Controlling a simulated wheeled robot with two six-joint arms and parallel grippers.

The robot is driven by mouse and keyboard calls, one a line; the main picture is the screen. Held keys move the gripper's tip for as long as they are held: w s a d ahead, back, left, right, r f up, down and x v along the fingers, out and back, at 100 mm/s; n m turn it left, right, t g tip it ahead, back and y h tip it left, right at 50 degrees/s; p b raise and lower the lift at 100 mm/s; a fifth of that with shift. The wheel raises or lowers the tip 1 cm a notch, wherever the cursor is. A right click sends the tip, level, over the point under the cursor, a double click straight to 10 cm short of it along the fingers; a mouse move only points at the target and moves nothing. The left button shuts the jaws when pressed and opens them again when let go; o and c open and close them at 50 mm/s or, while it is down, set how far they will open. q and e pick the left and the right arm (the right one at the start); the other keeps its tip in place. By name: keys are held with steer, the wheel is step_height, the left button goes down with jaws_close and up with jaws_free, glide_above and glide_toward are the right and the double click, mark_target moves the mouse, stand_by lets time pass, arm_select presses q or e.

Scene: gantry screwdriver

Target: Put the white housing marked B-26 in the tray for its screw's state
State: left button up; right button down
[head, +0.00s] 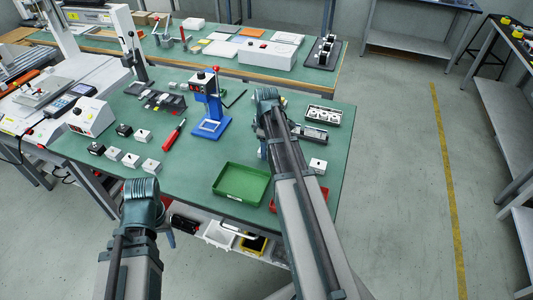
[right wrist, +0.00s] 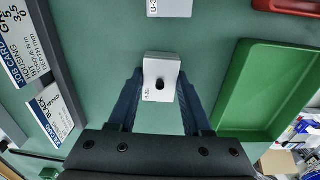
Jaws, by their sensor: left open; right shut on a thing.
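In the right wrist view my right gripper (right wrist: 161,88) is shut on a white housing (right wrist: 160,68) with a dark round spot in its face. Small print on its side seems to read B-26. The screw's state is too small to tell. In the head view my own arm hides this gripper and housing. The green tray (head: 240,183) is empty, left of my right arm; it also shows in the right wrist view (right wrist: 270,88). The red tray (head: 323,198) is partly behind that arm. My left gripper (head: 169,234) shows only in part below the table's front edge, open.
Another white housing (head: 318,165) lies right of my right arm. Several white housings (head: 131,160) and black ones (head: 97,148) stand at left, near a red screwdriver (head: 174,135). A blue stand (head: 211,127) rises mid-table. A dark holder with job cards (right wrist: 48,80) is close to my right gripper.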

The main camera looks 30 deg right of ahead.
steer(key=shift+r+p, duration=3.05)
steer(key=shift+p, duration=0.05)
arm_select(q)
step_height(320, 180, up, 6)
